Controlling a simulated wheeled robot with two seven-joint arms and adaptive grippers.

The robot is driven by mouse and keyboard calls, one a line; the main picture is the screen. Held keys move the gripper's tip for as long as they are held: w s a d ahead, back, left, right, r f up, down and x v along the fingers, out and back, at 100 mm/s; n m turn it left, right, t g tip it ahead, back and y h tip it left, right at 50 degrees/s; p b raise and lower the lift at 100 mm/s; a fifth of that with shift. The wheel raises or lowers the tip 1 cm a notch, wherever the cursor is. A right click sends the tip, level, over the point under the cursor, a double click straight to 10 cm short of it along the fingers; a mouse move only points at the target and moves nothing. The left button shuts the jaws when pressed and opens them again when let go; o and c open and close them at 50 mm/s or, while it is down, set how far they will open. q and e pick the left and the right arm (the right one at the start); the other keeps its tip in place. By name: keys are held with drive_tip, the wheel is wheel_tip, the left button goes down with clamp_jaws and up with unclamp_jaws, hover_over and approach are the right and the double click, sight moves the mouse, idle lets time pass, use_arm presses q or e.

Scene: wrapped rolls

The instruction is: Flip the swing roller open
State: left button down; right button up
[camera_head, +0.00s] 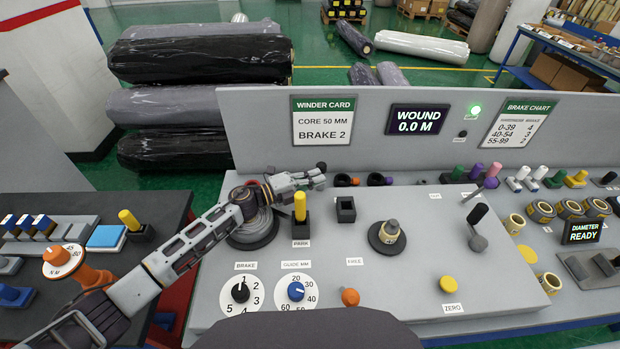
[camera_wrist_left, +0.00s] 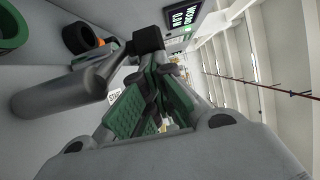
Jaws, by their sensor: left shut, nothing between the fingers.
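My left gripper (camera_head: 318,180) reaches in from the left over the grey winder panel (camera_head: 370,280). It is shut and empty, close to the panel's back wall. In the left wrist view a grey cylinder, which looks like the swing roller (camera_wrist_left: 60,92), lies beside the shut fingers (camera_wrist_left: 155,80). A black block (camera_wrist_left: 148,40) is at its far end. A small dark end (camera_head: 321,167) shows just past the fingertips in the head view; the gripper hides most of the rest. I cannot tell whether the fingers touch the roller. My right gripper is not in view.
A grey spool on a dark base (camera_head: 250,232) stands under my left forearm. The yellow PARK lever (camera_head: 300,206) stands just below the gripper. A black socket (camera_head: 346,210) and a cored post (camera_head: 388,236) stand to the right.

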use_arm(q)
drive_tip(key=shift+s+d+r+g, duration=0.35)
drive_tip(key=shift+s+d, duration=0.1)
drive_tip(key=shift+d, duration=0.25)
drive_tip(key=w+v, duration=0.1)
drive_tip(key=v, duration=1.2)
drive_tip(key=shift+f, duration=0.5)
drive_tip(key=shift+a, duration=0.2)
